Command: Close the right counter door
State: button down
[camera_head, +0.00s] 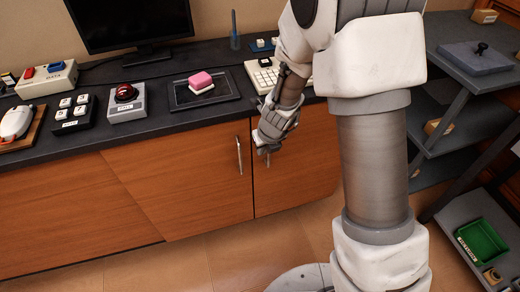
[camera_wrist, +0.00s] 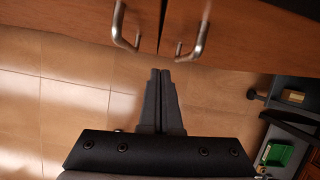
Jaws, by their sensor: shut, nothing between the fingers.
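The right counter door (camera_head: 300,165) is a wooden panel under the dark counter; it also shows in the wrist view (camera_wrist: 255,30). It looks nearly flush with the left door (camera_head: 190,185), with a narrow dark seam between them; I cannot tell whether it stands slightly ajar. Its metal handle (camera_wrist: 193,42) is at the upper centre of the wrist view and is largely hidden by my gripper in the head view. My gripper (camera_wrist: 160,72) is shut and empty, pointing at the doors below and between the two handles. I cannot tell whether the fingertips touch the door.
The left door's handle (camera_wrist: 128,30) sticks out just left of the seam. The counter top (camera_head: 215,50) holds a monitor, a pink block and button boxes. A grey shelf (camera_head: 470,100) with a green bin (camera_head: 482,242) stands right. The tiled floor (camera_wrist: 60,115) before the doors is clear.

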jog(key=p+v, duration=0.6)
jog(key=v, duration=0.4)
jog(key=shift+s+a, duration=0.15)
jog(key=shift+s, duration=0.1)
jog(key=shift+r, duration=0.1)
jog(key=s+d+r+n+y, duration=0.1)
jog(key=s+r+n, duration=0.2)
jog(key=r+n, duration=0.45)
jog(key=s+d+r+n+y, duration=0.1)
jog(key=s+r+n, duration=0.2)
jog(key=r+n, duration=0.45)
jog(key=s+d+r+n+t+h+p, duration=0.1)
jog(key=s+d+r+n+h, duration=0.1)
jog(key=s+d+r+n, duration=0.4)
jog(key=s+d+r+n+t+h, duration=0.1)
jog(key=s+d+r+n+h, duration=0.15)
jog(key=s+n, duration=0.65)
notch_tip(320, 180, up, 14)
jog(key=w+n+p, duration=0.1)
jog(key=w+p, duration=0.1)
jog(key=p, duration=1.1)
jog(key=shift+f+y+p, duration=0.25)
jog(key=shift+y+p, duration=0.05)
jog(key=shift+y, duration=0.05)
